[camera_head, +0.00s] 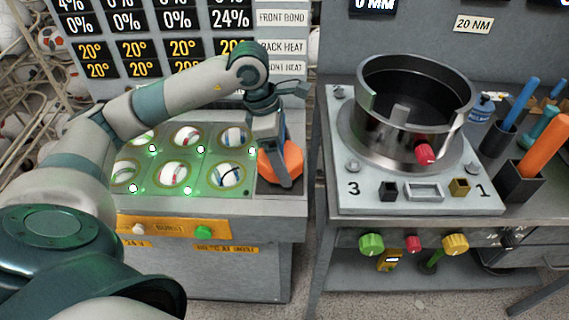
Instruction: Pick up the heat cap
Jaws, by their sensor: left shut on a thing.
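The orange heat cap (294,158) has flat-sided edges and is at the right end of the green-lit panel, over a dark area. My left gripper (275,168) reaches down from above and is shut on the heat cap. One finger crosses the front of the cap and hides part of it. I cannot tell whether the cap still touches the surface under it. My right gripper is not in view.
The green panel (206,187) holds several balls in round seats. To the right, past a gap, a bench carries a large open metal cylinder (381,142). A red knob (425,154) is at its front. Black tool holders (526,182) stand at the far right.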

